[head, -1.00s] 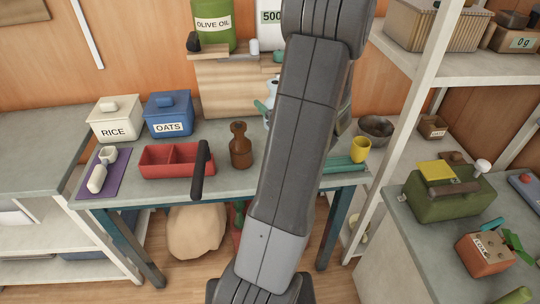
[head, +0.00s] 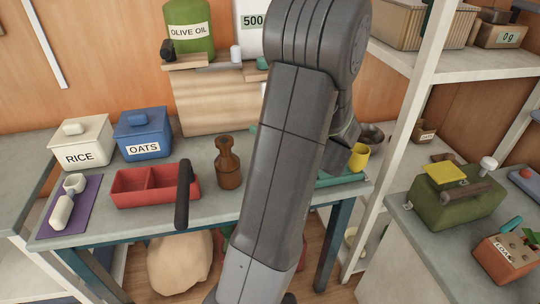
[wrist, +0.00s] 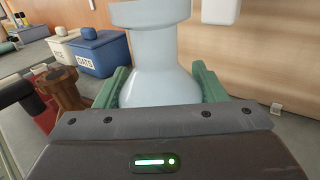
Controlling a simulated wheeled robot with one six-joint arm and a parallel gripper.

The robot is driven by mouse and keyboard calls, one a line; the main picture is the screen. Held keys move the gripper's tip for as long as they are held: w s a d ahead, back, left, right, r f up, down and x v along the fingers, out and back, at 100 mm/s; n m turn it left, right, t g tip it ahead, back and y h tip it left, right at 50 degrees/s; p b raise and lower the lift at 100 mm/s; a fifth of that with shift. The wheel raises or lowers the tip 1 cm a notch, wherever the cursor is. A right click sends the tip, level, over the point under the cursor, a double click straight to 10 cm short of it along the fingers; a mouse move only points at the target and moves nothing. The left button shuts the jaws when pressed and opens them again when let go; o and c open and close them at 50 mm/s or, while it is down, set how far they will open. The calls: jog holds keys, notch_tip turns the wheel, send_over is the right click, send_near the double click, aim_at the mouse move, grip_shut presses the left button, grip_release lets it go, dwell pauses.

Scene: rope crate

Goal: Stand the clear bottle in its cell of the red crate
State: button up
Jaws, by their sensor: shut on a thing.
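The clear bottle (wrist: 160,62), pale and bluish, stands upright between the green fingers of my gripper (wrist: 161,88) in the wrist view. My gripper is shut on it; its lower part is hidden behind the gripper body. In the head view my arm hides the bottle. The red crate (head: 127,199) sits on the table at left in the head view, with a divider between two cells that look empty. In the wrist view part of the crate (wrist: 46,118) shows at the left, apart from my gripper.
A brown bottle (head: 229,165) stands just right of the crate. A purple mat (head: 70,208) lies left. A yellow cup (head: 358,157) stands right.

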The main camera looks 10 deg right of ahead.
notch_tip(320, 180, down, 7)
jog(key=shift+r+b, duration=0.2)
jog(key=shift+b, duration=0.1)
jog(key=shift+f, duration=0.15)
jog(key=o, duration=1.2)
jog(key=shift+c, duration=0.2)
jog(key=v, duration=1.3)
jog(key=shift+s+d, duration=0.2)
jog(key=shift+s, duration=0.2)
jog(key=shift+w, duration=0.1)
jog(key=x, duration=1.4)
jog(key=shift+d+r, duration=0.1)
jog(key=shift+r, duration=0.85)
